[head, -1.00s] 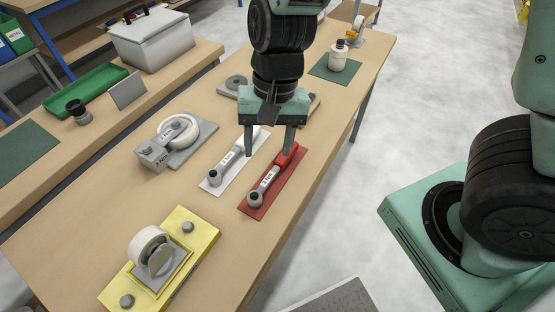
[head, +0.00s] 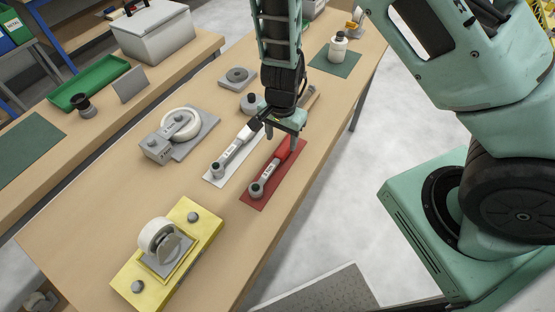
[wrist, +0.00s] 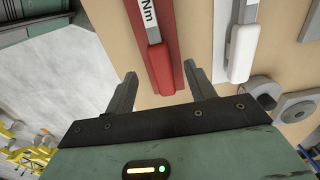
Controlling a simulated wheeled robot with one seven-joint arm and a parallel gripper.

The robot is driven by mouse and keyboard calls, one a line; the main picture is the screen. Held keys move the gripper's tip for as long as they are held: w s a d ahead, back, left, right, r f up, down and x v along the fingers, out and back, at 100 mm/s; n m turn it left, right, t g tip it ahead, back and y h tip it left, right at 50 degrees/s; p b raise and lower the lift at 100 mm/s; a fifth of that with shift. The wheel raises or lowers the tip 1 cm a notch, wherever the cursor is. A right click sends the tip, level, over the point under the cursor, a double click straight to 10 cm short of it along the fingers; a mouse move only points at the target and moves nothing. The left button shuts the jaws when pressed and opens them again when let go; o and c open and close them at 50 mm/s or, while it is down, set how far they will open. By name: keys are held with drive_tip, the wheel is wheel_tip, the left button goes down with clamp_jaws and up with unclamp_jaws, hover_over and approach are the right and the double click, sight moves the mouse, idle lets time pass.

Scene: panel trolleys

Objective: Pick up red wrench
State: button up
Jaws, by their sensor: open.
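The red wrench (head: 271,174) lies on a red mat (head: 262,201) on the wooden table, its red handle pointing to the far right. In the wrist view its red handle end (wrist: 161,68) lies ahead of and between my fingertips. My gripper (head: 281,138) is open and empty, close above the handle end. In the wrist view my gripper (wrist: 160,85) has both fingers apart, one to each side of the handle; whether they touch it I cannot tell. A white wrench (head: 231,152) lies on a white mat just left of the red one.
A caster on a grey plate (head: 192,139) and a yellow fixture with a roller (head: 194,239) stand on the table. A white bottle (head: 338,46) stands on a green mat farther back. The table's right edge is close to the red mat.

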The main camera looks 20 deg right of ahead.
sight(280, 152)
drive_tip(key=f, duration=0.3)
drive_tip(key=f+b, duration=0.1)
drive_tip(key=f, duration=0.3)
drive_tip(key=shift+s+a+f, duration=0.1)
drive_tip(key=shift+s+f, duration=0.05)
drive_tip(key=shift+s, duration=0.05)
clamp_jaws()
